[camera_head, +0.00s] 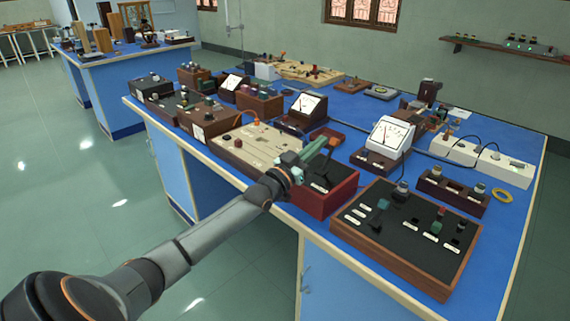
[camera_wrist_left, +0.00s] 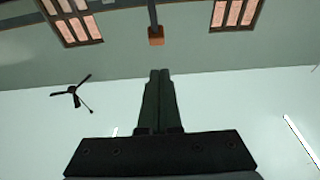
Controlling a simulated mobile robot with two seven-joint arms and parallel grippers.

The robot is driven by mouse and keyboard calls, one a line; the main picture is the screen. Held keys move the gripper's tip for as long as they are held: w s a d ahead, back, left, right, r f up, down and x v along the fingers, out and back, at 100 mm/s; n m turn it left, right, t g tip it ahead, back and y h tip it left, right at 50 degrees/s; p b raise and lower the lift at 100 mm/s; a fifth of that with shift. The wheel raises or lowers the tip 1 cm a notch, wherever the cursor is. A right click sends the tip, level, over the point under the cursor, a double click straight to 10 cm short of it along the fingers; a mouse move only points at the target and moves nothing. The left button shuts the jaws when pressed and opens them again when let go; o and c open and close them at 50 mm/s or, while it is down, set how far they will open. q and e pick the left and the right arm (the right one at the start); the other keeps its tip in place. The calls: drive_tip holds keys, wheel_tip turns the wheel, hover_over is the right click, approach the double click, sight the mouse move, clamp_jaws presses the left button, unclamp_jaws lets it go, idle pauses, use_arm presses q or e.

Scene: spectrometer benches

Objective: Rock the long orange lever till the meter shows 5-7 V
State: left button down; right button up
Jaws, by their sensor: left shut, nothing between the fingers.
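My left gripper (camera_head: 322,146) is shut and empty. It is raised just above the red-sided box with a dark top (camera_head: 328,193), near the front edge of the bench. Its closed fingers (camera_wrist_left: 158,100) point up at the wall and ceiling in the left wrist view. My right gripper is out of view.
A wide wooden-framed black panel (camera_head: 405,240) with knobs lies at the front right. Dark-cased meters (camera_head: 305,105) and other boxes crowd the blue bench behind the gripper. A white socket strip (camera_head: 487,160) is at the right. The floor at the left is clear.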

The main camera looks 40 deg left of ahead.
use_arm(q)
drive_tip(key=v, duration=0.3)
drive_tip(key=shift+s+r, duration=0.15)
drive_tip(key=v, duration=0.7)
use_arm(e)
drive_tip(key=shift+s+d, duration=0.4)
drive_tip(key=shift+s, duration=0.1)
use_arm(q)
drive_tip(key=shift+s, duration=0.1)
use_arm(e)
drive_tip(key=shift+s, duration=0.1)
